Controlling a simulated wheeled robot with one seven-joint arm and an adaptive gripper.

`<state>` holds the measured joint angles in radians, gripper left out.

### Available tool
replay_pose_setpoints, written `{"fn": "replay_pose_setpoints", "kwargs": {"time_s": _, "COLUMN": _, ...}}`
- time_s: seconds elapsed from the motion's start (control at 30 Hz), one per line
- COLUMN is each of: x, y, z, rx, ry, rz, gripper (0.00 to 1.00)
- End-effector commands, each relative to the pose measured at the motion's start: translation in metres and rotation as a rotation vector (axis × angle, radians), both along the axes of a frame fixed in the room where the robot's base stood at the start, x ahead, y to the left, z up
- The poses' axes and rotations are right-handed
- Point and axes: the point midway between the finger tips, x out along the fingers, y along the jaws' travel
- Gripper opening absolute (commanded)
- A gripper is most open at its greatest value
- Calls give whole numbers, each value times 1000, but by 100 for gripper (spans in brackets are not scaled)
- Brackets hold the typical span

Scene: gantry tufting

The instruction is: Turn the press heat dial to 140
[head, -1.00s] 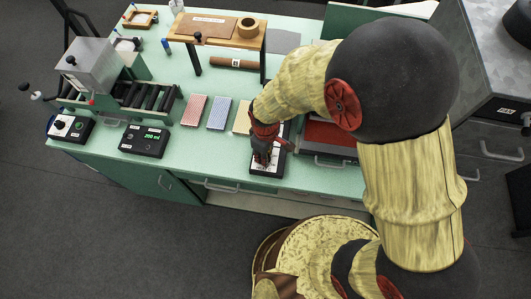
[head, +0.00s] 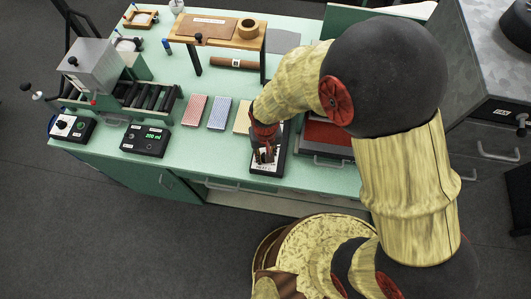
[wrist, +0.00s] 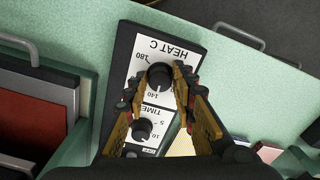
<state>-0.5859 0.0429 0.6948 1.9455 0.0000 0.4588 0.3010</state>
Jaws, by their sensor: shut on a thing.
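The press control panel (wrist: 193,57) is a dark box with a white face, seen close in the wrist view. Its heat dial (wrist: 160,76) is a round black knob under the words HEAT C, with 180 and 140 readable near it. The knob's pointer is too small to read for sure. My gripper (wrist: 159,84) has one finger on each side of the heat dial and is shut on it. A second black knob, the time dial (wrist: 141,128), sits on the same panel, apart from the fingers. In the head view my gripper (head: 266,155) hides most of the panel.
The heat press (head: 328,135) with a red pad stands right of the panel. A cream pad (head: 242,118), a blue pad (head: 219,113) and a red pad (head: 193,110) lie to the left. A wooden stand (head: 217,29) is behind. Bench space in front of the pads is clear.

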Motion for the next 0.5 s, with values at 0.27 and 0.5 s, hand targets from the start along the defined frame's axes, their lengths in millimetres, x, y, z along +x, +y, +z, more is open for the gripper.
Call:
{"fn": "replay_pose_setpoints", "kwargs": {"time_s": 0.27, "x": 1, "y": 1, "z": 0, "rx": 1, "ry": -2, "rz": -86, "gripper": 1}}
{"fn": "replay_pose_setpoints", "kwargs": {"time_s": 0.5, "x": 1, "y": 1, "z": 0, "rx": 1, "ry": -2, "rz": -103, "gripper": 1}}
